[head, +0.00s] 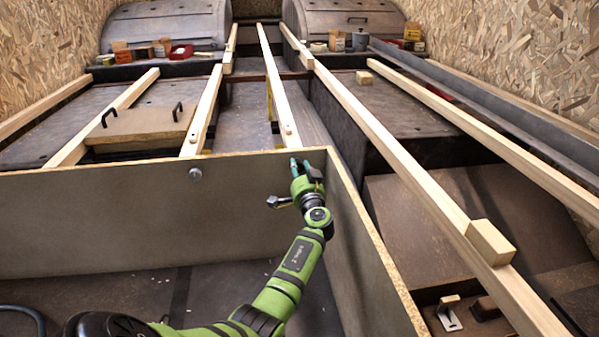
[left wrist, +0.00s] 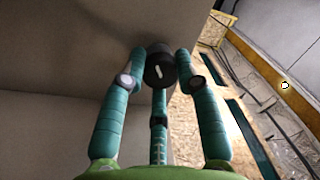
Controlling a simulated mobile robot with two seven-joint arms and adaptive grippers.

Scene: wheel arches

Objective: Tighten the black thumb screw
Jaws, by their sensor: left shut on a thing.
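The black thumb screw (left wrist: 160,72) shows in the left wrist view as a dark round knob with a pale mark on its face. It sits against a grey panel (left wrist: 60,60), close to the panel's edge. My left gripper (left wrist: 161,60) has its teal fingers closed around the knob, one on each side and one below. In the head view my left gripper (head: 304,168) is at the inner right corner of the low panel box; its fingers and wrist hide the screw there. My right gripper is not in view.
The front panel (head: 120,215) and the side panel (head: 350,215) meet near my gripper. A round metal knob (head: 195,174) stands on the front panel to the left. Long wooden rails (head: 400,155) run beyond. A wooden block (head: 490,242) sits on the right rail.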

